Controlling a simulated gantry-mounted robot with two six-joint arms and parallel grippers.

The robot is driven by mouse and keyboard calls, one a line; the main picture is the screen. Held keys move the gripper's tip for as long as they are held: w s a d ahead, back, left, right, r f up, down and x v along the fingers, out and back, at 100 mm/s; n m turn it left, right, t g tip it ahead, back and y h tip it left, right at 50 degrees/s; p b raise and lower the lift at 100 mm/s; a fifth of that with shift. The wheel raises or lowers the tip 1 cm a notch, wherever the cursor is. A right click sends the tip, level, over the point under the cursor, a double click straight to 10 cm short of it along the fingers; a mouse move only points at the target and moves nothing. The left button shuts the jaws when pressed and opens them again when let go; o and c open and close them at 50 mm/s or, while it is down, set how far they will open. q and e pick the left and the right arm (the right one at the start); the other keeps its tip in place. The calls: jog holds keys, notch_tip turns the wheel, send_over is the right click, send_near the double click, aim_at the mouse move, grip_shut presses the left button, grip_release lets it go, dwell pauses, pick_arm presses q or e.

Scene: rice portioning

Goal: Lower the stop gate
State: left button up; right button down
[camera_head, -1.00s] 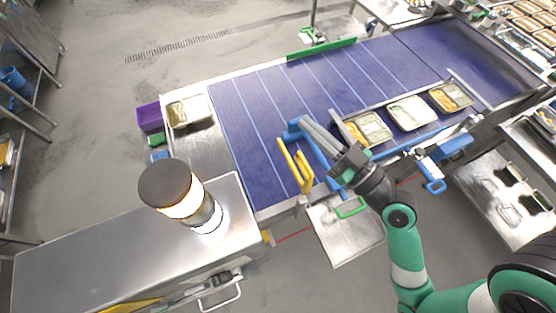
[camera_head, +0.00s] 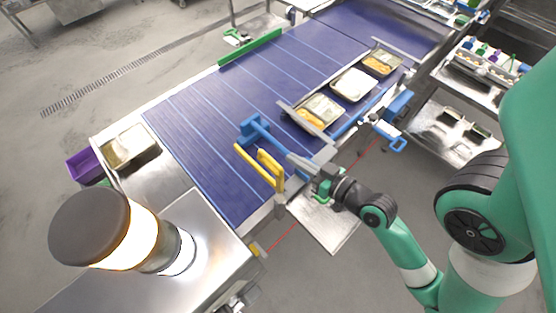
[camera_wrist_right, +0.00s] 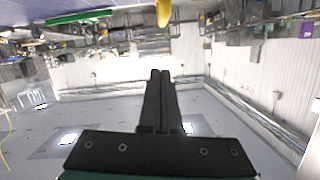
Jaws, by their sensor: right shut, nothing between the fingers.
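My right gripper (camera_head: 295,160) is shut and empty, its fingers pointing left at the belt's near edge. In the right wrist view its two dark fingers (camera_wrist_right: 160,75) lie together. A yellow tip (camera_wrist_right: 163,12) shows beyond the fingers in the wrist view. My left gripper is out of view.
Food trays (camera_head: 352,84) line the right side of the blue belt (camera_head: 215,130), with a grey bar (camera_head: 308,128) before them. A large dark-topped cylinder (camera_head: 90,225) stands at lower left. A steel panel (camera_head: 325,225) hangs at the near side.

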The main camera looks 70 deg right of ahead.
jog(key=w+f, duration=0.1)
jog(key=w, duration=0.1)
jog(key=w+d+f, duration=0.1)
jog(key=f, duration=0.1)
jog(key=w+d+f, duration=0.1)
jog(key=w+f, duration=0.1)
jog(key=shift+w+f, duration=0.2)
jog(key=shift+w, duration=0.15)
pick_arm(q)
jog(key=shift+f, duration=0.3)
pick_arm(e)
notch_tip(320, 180, down, 7)
jog(key=b, duration=0.4)
jog(key=shift+f+b, duration=0.2)
jog(key=shift+b, duration=0.2)
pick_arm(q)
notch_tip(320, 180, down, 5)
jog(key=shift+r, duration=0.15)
pick_arm(e)
jog(key=shift+r, duration=0.1)
